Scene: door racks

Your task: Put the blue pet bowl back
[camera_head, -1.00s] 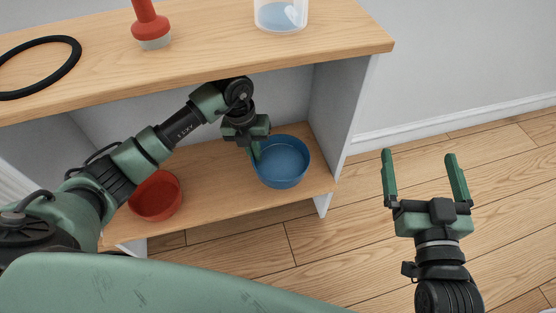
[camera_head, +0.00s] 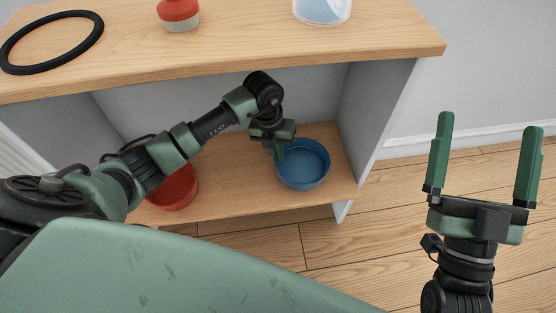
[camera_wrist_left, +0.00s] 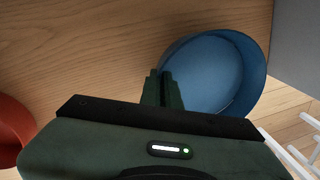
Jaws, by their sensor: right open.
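The blue pet bowl (camera_head: 306,172) is upright at the right end of the lower shelf (camera_head: 240,190), near the right side panel. It also shows in the left wrist view (camera_wrist_left: 222,75). My left gripper (camera_head: 279,153) reaches under the top board to the bowl's left rim. Its fingers (camera_wrist_left: 165,88) are close together with the rim between them, shut on the bowl. My right gripper (camera_head: 484,165) is open and empty in front of the floor to the right of the rack.
A red bowl (camera_head: 174,190) stands on the same shelf to the left, partly behind my left arm. The top board (camera_head: 240,50) holds a black ring (camera_head: 98,30), a red-and-grey object (camera_head: 179,14) and a clear container (camera_head: 322,10). The rack's right panel (camera_head: 375,110) is close to the blue bowl.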

